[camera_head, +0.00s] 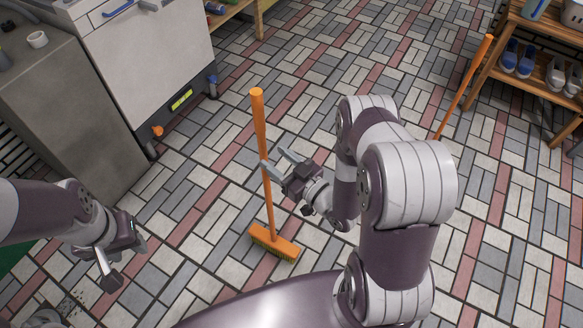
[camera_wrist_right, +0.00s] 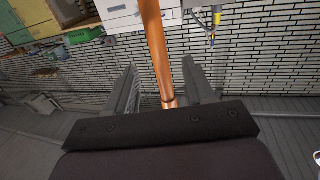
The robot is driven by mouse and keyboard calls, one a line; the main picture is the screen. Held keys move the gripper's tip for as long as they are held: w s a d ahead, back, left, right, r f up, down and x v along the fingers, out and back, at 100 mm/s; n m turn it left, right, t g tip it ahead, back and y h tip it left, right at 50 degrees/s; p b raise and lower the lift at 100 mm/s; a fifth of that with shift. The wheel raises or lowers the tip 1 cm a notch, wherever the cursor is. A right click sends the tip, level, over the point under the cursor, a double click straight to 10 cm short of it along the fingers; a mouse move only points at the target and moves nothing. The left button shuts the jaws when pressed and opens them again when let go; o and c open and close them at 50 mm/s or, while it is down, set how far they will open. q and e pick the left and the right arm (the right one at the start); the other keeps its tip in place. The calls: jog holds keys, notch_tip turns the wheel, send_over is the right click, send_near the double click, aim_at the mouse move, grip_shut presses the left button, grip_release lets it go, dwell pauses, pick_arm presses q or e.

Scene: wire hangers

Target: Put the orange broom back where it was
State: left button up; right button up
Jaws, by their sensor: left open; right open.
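The orange broom (camera_head: 262,140) stands upright on the tiled floor in the head view, its brush head (camera_head: 274,243) resting on the tiles. My right gripper (camera_head: 276,161) is at the upper half of its handle, with the jaws open. In the right wrist view the orange handle (camera_wrist_right: 156,45) runs between the two spread fingers (camera_wrist_right: 160,92), with gaps on both sides. My left gripper (camera_head: 126,262) is open and empty at the lower left, away from the broom. A second orange pole (camera_head: 465,85) slants near the shelf; its lower end is hidden behind my right arm.
A grey cabinet (camera_head: 60,110) and a white appliance (camera_head: 150,55) stand at the upper left. A wooden shelf (camera_head: 530,82) with shoes (camera_head: 518,58) is at the upper right. The tiled floor (camera_head: 330,60) between them is clear.

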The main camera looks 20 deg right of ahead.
jog(key=v, duration=0.6)
jog(key=w+d+r+g+h, duration=0.2)
jog(key=w+d+g+h, duration=0.2)
jog(key=w+g+h, duration=0.3)
jog(key=s+a+r+m+g, duration=0.2)
jog(key=s+r+g, duration=0.2)
jog(key=s, duration=0.4)
jog(key=s+a+r+m+g, duration=0.2)
jog(key=s+r+g, duration=0.2)
jog(key=s, duration=0.4)
jog(key=shift+a+m+h, duration=0.3)
jog(key=shift+m, duration=0.1)
